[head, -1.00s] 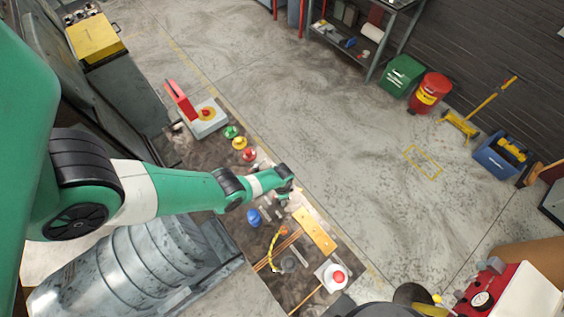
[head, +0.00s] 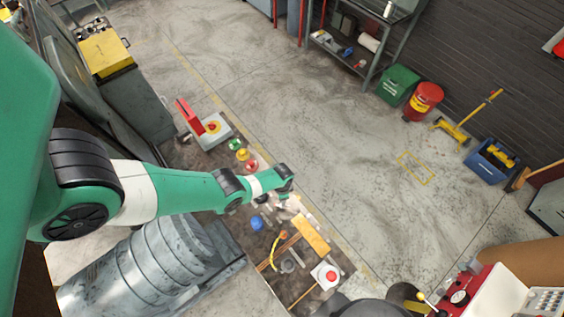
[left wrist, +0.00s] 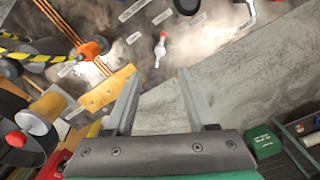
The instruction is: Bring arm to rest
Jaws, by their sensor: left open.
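My left gripper (head: 283,194) is at the end of the green arm reaching from the left, over the cluttered dark work surface (head: 300,286). In the left wrist view its two grey fingers (left wrist: 158,74) stand apart with nothing between them. A small white piece with a red tip (left wrist: 160,46) lies on the surface beyond the fingertips, apart from them. A yellow perforated bar (left wrist: 107,90) lies just left of the left finger; it also shows in the head view (head: 310,235). My right gripper is not in view.
A box with a red lever (head: 206,129), a blue piece (head: 257,223) and a red-button box (head: 326,276) sit on the work surface.

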